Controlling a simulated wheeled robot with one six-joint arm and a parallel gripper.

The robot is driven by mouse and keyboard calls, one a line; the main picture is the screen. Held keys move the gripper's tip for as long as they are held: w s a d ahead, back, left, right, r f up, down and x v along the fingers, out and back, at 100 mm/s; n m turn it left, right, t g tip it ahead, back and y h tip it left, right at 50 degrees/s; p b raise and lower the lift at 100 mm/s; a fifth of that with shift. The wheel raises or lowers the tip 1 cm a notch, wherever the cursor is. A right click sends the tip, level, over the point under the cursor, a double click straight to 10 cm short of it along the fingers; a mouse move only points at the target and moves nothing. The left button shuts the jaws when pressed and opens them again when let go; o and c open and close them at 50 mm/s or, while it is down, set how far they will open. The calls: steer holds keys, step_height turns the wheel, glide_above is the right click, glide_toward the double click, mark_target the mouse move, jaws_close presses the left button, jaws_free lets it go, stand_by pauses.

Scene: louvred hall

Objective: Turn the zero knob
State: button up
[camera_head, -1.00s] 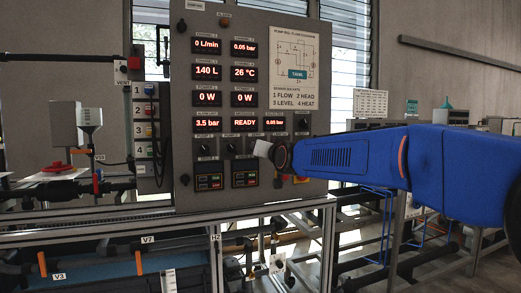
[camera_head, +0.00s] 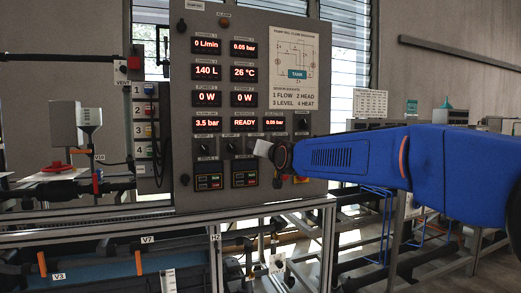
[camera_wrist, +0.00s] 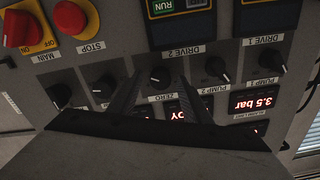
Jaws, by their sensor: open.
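The zero knob (camera_wrist: 160,76) is a round black knob with a pale pointer mark, above its upside-down ZERO label (camera_wrist: 164,97) in the wrist view. My gripper (camera_wrist: 161,86) is open, with one dark finger on each side of the knob. I cannot tell whether either finger touches it. In the head view my gripper (camera_head: 264,148) is at the lower part of the grey control panel (camera_head: 184,100) and hides the zero knob.
The pump 2 knob (camera_wrist: 217,67) and pump 1 knob (camera_wrist: 272,60) are to the right in the wrist view. Two more black knobs sit to the left. A red main switch (camera_wrist: 22,28) and red stop button (camera_wrist: 70,17) are at the upper left.

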steer(key=v, duration=1.7)
steer(key=shift+s, duration=0.15)
stand_by(0.3)
steer(key=s+d+f+g+h, duration=0.2)
steer(key=s+d+f+g, duration=0.2)
steer(key=s+d+f, duration=0.55)
steer(key=s+d+f+g+h, duration=0.2)
steer(key=s+d+f+g, duration=0.2)
steer(key=s+f, duration=1.05)
steer(key=s+d+f+g+h, duration=0.2)
steer(key=s+d+f+g, duration=0.3)
steer(key=s+f, duration=0.65)
steer(key=w+a+r+n+t+y, duration=0.1)
steer(key=w+a+r+t+y, duration=0.15)
steer(key=w+a+r, duration=0.7)
steer(key=w+a+r+n+t+y, duration=0.1)
steer(key=w+a+r+t, duration=0.2)
steer(key=w+r, duration=1.4)
steer(key=w+a+r+n+t+y, duration=0.1)
steer(key=w+a+r+t, duration=0.35)
steer(key=w+r, duration=0.9)
steer(key=w+a+f, duration=0.1)
steer(key=w+a, duration=0.2)
steer(key=w, duration=0.3)
steer(key=w+a+f+g, duration=0.1)
steer(key=w+a+f, duration=0.1)
steer(key=w+a, duration=0.2)
steer(key=shift+w+f, duration=0.35)
steer(key=shift+w, duration=0.85)
